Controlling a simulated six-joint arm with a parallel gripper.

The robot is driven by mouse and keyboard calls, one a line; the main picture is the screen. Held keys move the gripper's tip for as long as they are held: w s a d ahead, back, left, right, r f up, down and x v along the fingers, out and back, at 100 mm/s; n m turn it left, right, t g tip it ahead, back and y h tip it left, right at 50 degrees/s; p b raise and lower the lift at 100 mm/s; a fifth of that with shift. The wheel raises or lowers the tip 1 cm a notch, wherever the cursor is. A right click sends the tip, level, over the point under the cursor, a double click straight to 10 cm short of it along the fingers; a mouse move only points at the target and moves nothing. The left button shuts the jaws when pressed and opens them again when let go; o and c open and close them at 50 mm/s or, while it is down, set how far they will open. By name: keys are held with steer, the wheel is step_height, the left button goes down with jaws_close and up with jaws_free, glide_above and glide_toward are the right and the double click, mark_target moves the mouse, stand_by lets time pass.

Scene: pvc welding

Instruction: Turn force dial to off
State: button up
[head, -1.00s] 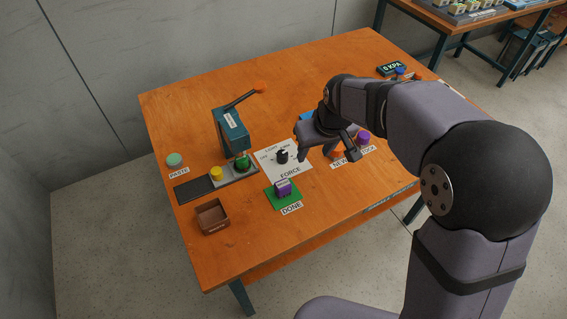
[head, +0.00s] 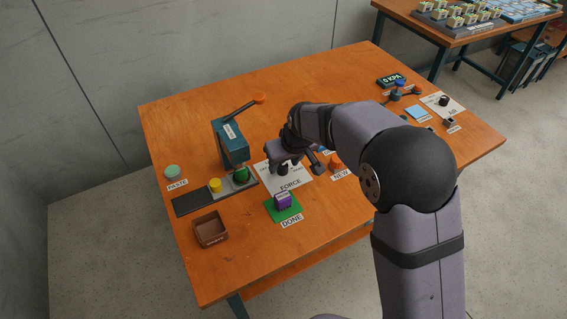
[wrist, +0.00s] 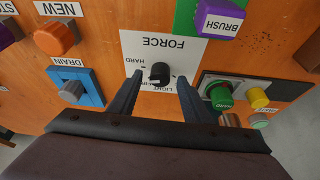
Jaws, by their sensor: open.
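The force dial is a black knob (wrist: 159,73) on a white plate marked FORCE (head: 292,184). In the wrist view it lies between and just beyond the tips of my open gripper (wrist: 158,78), with the knob appearing apart from both fingers. A pale mark shows on the knob, but its exact setting is too small to tell. In the head view my gripper (head: 283,165) hangs over the upper part of the plate and hides some of its lettering.
A teal press (head: 231,142) with an orange-tipped lever stands left of the plate. Nearby are a green knob (wrist: 219,94), a purple BRUSH block (wrist: 217,18), an orange NEW knob (wrist: 57,38) and a blue DRAIN fixture (wrist: 87,91). A brown tray (head: 211,229) sits front left.

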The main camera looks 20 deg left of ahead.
steer(key=shift+x, duration=0.75)
steer(key=shift+c, duration=0.2)
steer(key=c, duration=1)
